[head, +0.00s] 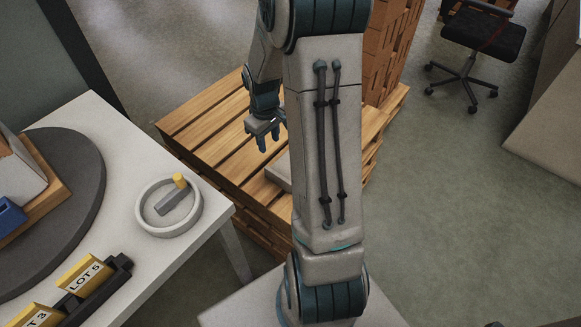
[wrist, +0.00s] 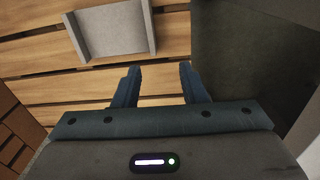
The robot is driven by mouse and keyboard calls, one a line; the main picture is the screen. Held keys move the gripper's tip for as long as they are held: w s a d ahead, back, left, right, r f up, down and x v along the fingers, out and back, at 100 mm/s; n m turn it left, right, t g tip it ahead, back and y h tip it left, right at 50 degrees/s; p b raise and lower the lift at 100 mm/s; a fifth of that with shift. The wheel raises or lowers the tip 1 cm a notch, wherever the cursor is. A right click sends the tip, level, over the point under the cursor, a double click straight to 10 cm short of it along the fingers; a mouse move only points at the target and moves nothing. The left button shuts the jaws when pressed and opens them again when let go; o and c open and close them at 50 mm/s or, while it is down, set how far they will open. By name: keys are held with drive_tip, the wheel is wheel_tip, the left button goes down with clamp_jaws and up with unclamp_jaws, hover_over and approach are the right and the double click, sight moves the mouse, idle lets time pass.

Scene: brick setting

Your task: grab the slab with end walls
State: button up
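The slab with end walls (wrist: 110,30) is a light grey flat piece with a raised wall at its left and right ends. It lies on a wooden pallet (wrist: 50,88) in the wrist view. In the head view only a pale part of the slab (head: 279,177) shows, beside my arm, which hides the remainder. My gripper (wrist: 158,80) is open and empty, its two dark fingers apart. In the wrist view the slab is ahead of the fingertips and to the left, with a gap between. In the head view my gripper (head: 267,143) hangs above the pallet.
A stack of bricks (head: 388,50) stands at the pallet's far right. A white table (head: 205,235) at left holds a round dish, a dark turntable and yellow lot tags. An office chair (head: 484,35) is far right. Floor is clear right of the pallet.

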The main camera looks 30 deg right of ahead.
wheel_tip(320, 180, down, 6)
drive_tip(key=w+d+b, duration=0.1)
drive_tip(key=d, duration=0.1)
drive_tip(key=b, duration=0.2)
hover_over(278, 175)
wheel_tip(278, 175, down, 9)
wheel_tip(278, 175, down, 5)
drive_tip(key=shift+d+r+b, duration=0.1)
drive_tip(key=shift+b, duration=1)
drive_tip(key=shift+r, duration=0.1)
clamp_jaws()
